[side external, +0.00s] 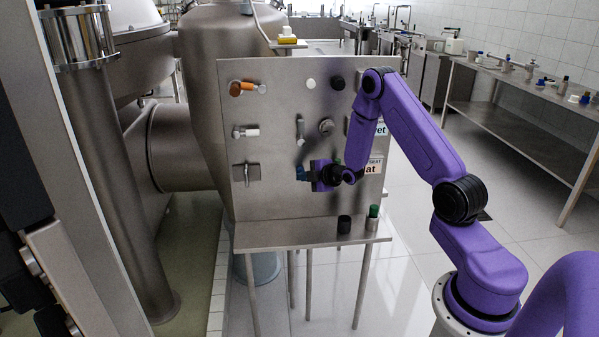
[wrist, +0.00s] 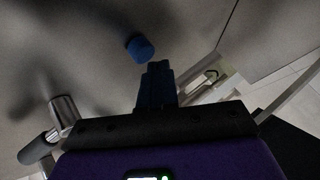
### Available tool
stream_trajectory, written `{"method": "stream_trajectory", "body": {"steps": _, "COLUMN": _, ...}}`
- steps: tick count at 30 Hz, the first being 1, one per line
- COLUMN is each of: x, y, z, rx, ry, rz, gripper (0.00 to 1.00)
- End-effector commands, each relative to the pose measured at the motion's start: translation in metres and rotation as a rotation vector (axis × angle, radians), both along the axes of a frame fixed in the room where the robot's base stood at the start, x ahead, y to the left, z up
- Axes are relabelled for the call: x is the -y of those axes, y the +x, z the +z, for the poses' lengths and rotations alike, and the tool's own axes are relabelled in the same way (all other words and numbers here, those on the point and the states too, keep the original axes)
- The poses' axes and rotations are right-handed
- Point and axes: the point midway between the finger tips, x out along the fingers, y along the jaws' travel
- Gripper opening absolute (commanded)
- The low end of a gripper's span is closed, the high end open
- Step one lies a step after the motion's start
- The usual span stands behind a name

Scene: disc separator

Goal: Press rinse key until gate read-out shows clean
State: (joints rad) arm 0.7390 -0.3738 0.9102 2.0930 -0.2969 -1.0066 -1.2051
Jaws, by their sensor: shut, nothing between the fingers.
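A steel panel (side external: 275,115) carries several keys, knobs and levers. In the wrist view a short blue round key (wrist: 140,48) stands out from it; whether this is the rinse key I cannot read. My gripper (wrist: 157,66) has its dark blue fingers shut and empty, with tips just below the blue key in the picture and seemingly apart from it. In the side view my gripper (side external: 301,173) is close to the panel's lower middle. Two white signs are partly hidden by my arm: an upper sign (side external: 381,129) ending "et" and a lower sign (side external: 373,168) ending "at".
An orange-handled lever (side external: 243,88), a white-tipped lever (side external: 246,132), a white knob (side external: 311,84) and a black knob (side external: 337,82) stick out of the panel.

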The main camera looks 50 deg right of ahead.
Motion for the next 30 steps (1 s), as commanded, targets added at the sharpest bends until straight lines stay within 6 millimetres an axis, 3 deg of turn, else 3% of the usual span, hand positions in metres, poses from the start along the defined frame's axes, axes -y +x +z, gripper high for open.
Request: {"method": "stream_trajectory", "body": {"steps": 30, "x": 0.0052, "y": 0.0057, "z": 0.0000, "rx": 0.000, "ry": 0.000, "rz": 0.001, "gripper": 0.00}}
